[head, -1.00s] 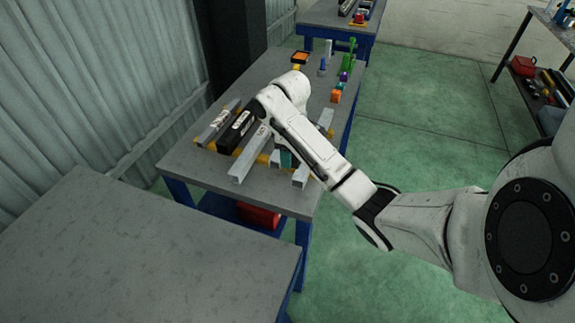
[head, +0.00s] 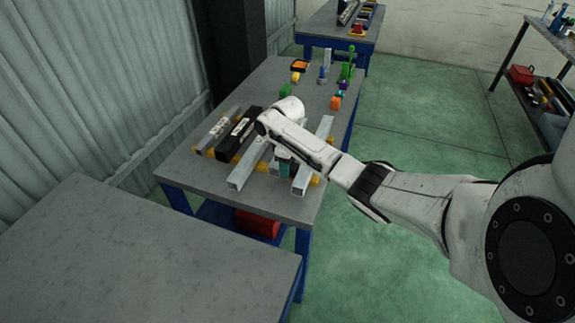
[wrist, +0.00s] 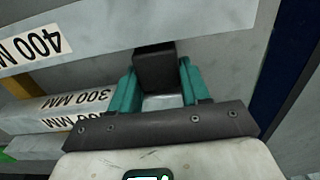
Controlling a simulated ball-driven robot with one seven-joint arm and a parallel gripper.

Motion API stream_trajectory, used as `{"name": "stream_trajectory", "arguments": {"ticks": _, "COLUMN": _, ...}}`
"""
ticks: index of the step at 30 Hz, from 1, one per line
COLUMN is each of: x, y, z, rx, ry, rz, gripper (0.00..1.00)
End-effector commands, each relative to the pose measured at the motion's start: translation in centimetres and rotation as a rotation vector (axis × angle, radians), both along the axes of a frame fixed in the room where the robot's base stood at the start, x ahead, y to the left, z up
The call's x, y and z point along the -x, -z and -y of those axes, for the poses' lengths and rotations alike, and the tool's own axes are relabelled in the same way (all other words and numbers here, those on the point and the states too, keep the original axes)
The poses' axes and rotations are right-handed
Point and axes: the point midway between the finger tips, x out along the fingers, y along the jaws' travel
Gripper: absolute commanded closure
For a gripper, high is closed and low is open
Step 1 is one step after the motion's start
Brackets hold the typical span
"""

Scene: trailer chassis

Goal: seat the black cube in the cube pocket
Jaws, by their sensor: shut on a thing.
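My gripper (wrist: 157,82) has its teal fingers on either side of the black cube (wrist: 155,68) in the wrist view and is shut on it. The cube sits at the fingertips, with a pale grey surface beyond it. In the head view my gripper (head: 284,169) points down between two grey bars near the front of the workbench (head: 205,178). The cube cannot be made out there. I cannot pick out the cube pocket in either view.
A grey bar (head: 249,166) and another grey bar (head: 313,155) flank my gripper. A black bar (head: 238,136) lies left. An empty grey table (head: 150,240) is in front.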

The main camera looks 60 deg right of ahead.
Motion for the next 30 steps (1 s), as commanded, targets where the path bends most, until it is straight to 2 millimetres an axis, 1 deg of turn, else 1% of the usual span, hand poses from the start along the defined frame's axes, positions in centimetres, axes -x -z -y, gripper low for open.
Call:
{"name": "stream_trajectory", "arguments": {"ticks": 12, "x": -0.02, "y": 0.62, "z": -0.02, "rx": 0.000, "ry": 0.000, "rz": 0.000, "gripper": 0.84}}
{"name": "stream_trajectory", "arguments": {"ticks": 13, "x": -0.01, "y": 0.50, "z": -0.01, "rx": 0.001, "ry": 0.000, "rz": 0.001, "gripper": 0.51}}
{"name": "stream_trajectory", "arguments": {"ticks": 18, "x": 0.00, "y": 0.48, "z": -0.01, "rx": 0.001, "ry": 0.000, "rz": 0.000, "gripper": 0.35}}
{"name": "stream_trajectory", "arguments": {"ticks": 20, "x": 0.00, "y": 0.48, "z": 0.00, "rx": 0.000, "ry": 0.000, "rz": 0.000, "gripper": 0.29}}
{"name": "stream_trajectory", "arguments": {"ticks": 21, "x": 0.00, "y": 0.48, "z": 0.00, "rx": 0.000, "ry": 0.000, "rz": 0.000, "gripper": 0.28}}
{"name": "stream_trajectory", "arguments": {"ticks": 27, "x": 0.01, "y": 0.40, "z": 0.01, "rx": 0.001, "ry": 0.000, "rz": 0.000, "gripper": 0.28}}
{"name": "stream_trajectory", "arguments": {"ticks": 30, "x": 0.00, "y": -0.07, "z": 0.02, "rx": 0.001, "ry": 0.000, "rz": 0.001, "gripper": 0.28}}
